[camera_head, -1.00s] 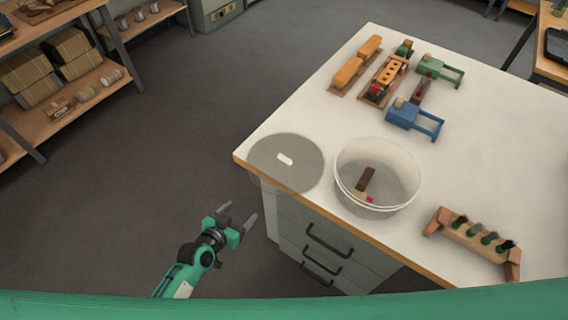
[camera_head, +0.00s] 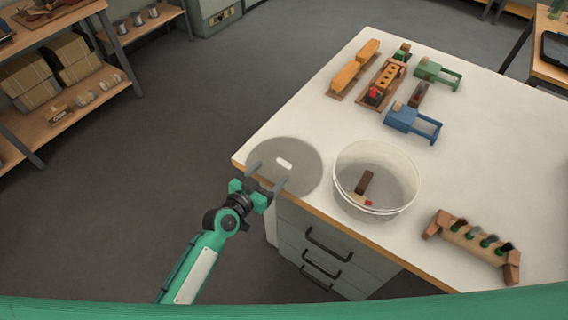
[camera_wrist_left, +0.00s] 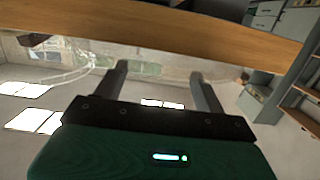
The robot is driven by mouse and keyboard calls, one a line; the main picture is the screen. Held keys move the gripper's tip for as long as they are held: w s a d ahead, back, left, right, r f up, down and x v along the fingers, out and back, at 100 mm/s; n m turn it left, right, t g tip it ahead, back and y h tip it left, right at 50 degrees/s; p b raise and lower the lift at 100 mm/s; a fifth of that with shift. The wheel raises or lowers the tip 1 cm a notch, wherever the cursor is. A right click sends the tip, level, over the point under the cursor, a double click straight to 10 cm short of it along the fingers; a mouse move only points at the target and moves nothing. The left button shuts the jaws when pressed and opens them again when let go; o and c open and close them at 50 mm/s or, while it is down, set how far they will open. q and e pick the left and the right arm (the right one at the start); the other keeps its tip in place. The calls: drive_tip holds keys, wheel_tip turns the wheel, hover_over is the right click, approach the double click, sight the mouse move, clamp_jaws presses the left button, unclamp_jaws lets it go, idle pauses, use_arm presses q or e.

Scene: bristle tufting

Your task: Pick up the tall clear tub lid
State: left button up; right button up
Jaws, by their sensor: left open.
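The clear tub lid (camera_head: 300,158) is a round, see-through disc with a white oblong mark (camera_head: 284,163). It lies at the near left corner of the white table, and its near edge overhangs the table edge. My left gripper (camera_head: 267,176) is open, with its two fingers reaching toward the lid's near edge. In the left wrist view the open fingers (camera_wrist_left: 160,82) show with nothing clearly between them, and a faint clear curved rim (camera_wrist_left: 75,75) is at the left. I cannot tell whether a finger touches the lid. My right gripper is not in view.
A clear tub (camera_head: 378,212) holding a brown piece stands right of the lid. A wooden rack with brushes (camera_head: 470,243) is at the near right. Wooden blocks and blue and green tools (camera_head: 410,121) lie farther back. The wooden table edge (camera_wrist_left: 180,28) spans the wrist view.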

sight(283, 163)
use_arm(q)
drive_tip(key=x, duration=0.3)
drive_tip(key=shift+w+d+p, duration=0.15)
drive_tip(key=shift+d+p, duration=0.2)
drive_tip(key=shift+d, duration=0.15)
drive_tip(key=shift+w+d+f, duration=0.15)
drive_tip(key=shift+w+d, duration=0.15)
drive_tip(key=shift+w, duration=0.15)
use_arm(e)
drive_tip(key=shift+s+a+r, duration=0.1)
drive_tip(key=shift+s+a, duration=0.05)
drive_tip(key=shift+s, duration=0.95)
use_arm(q)
drive_tip(key=shift+c, duration=0.4)
drive_tip(key=c, duration=1)
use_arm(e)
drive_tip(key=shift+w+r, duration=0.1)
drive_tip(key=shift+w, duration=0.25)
